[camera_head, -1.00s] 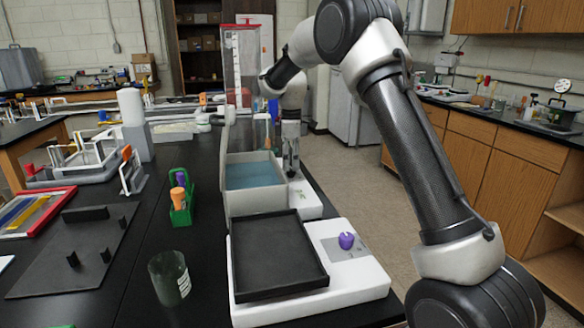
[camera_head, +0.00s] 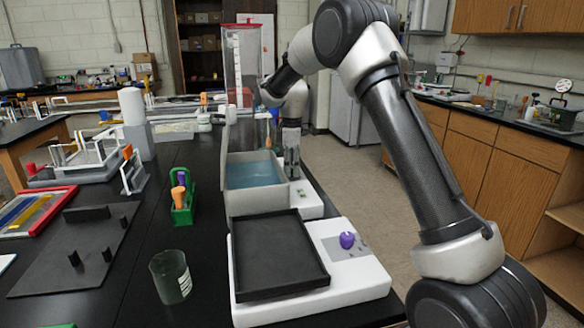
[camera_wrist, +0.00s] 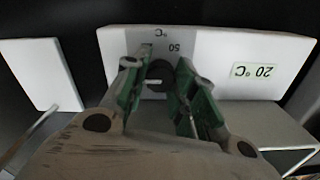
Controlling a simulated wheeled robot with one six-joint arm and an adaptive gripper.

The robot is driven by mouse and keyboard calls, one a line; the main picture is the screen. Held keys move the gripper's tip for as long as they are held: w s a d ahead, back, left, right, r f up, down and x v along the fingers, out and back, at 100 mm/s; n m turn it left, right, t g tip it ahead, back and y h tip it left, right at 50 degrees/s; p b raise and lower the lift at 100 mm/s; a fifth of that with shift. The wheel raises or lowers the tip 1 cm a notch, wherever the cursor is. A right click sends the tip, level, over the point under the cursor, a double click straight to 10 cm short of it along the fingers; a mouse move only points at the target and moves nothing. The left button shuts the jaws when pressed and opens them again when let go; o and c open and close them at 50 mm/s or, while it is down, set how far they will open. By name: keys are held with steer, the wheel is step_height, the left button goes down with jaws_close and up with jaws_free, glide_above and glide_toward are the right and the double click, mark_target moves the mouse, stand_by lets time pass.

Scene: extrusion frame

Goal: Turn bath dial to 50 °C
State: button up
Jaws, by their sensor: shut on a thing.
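The water bath (camera_head: 240,205) is a grey tub of blue water at mid-table in the head view. Its white control base (camera_head: 312,204) juts out to the right. In the wrist view the dark round bath dial (camera_wrist: 160,74) sits between the green-padded fingers of my gripper (camera_wrist: 157,88), which is shut on it. A short white mark shows on the dial. The upside-down label "50" (camera_wrist: 175,49) and a "°C" are printed beside it. The display (camera_wrist: 254,70) reads 20 °C, upside down. My fingers hide part of the dial and its scale.
A white device with a black tray (camera_head: 275,255) and purple knob (camera_head: 347,240) stands in front of the bath. A green rack (camera_head: 183,205) with tubes and a dark beaker (camera_head: 171,277) stand to the left. The floor to the right is open.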

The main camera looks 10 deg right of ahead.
steer(key=m, duration=1)
steer(key=shift+w+m, duration=0.1)
steer(key=shift+m, duration=0.2)
steer(key=m, duration=0.3)
steer(key=shift+m, duration=0.3)
steer(key=m, duration=0.4)
steer(key=shift+m, duration=0.3)
steer(key=m, duration=0.4)
steer(key=shift+r+m, duration=0.1)
steer(key=shift+m, duration=0.2)
steer(key=o, duration=1)
